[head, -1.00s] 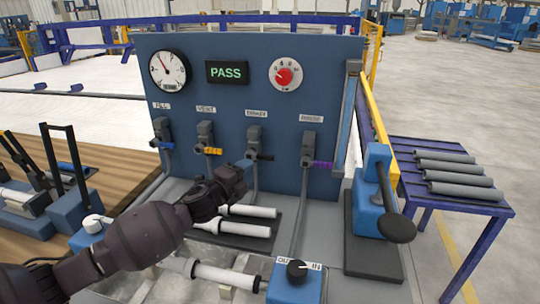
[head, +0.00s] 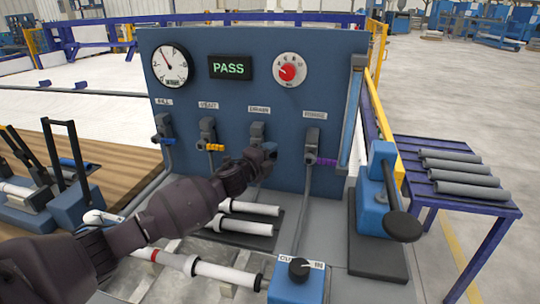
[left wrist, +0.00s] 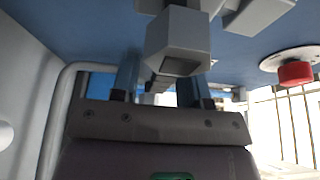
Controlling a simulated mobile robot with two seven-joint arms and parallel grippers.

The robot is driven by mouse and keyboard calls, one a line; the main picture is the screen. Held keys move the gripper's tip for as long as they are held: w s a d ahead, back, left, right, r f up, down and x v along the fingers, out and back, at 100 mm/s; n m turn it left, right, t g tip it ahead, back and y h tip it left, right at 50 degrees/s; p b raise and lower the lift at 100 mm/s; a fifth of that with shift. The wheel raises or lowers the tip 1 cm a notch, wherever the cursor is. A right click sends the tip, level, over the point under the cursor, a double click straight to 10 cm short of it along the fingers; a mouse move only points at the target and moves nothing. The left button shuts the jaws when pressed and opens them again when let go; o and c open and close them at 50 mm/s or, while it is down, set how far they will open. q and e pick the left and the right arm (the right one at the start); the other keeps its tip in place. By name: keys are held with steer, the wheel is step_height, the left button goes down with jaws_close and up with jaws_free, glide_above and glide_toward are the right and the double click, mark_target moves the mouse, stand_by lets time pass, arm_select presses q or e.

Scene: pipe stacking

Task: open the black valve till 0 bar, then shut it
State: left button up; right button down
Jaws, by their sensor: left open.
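The drain valve (head: 257,132) is the third of the valves on the blue panel, under the sign that seems to read DRAIN. Its black handle is mostly hidden behind my left gripper (head: 266,152), which is right at the valve. In the left wrist view the grey valve body (left wrist: 178,42) hangs in front of the two open fingers (left wrist: 158,88); I cannot tell whether they touch the handle. The round gauge (head: 170,65) has its needle pointing up and left; its numbers are too small to read. My right gripper is not in view.
Blue-handled (head: 164,130), yellow-handled (head: 208,135) and purple-handled (head: 312,145) valves flank it. A display (head: 230,67) reads PASS, beside a red dial (head: 288,71). White pipes (head: 240,227) lie below my arm. A blue press (head: 375,195) stands right; grey pipes (head: 455,172) lie on a table.

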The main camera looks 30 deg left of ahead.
arm_select(q)
steer(key=shift+c, duration=0.3)
jaws_close()
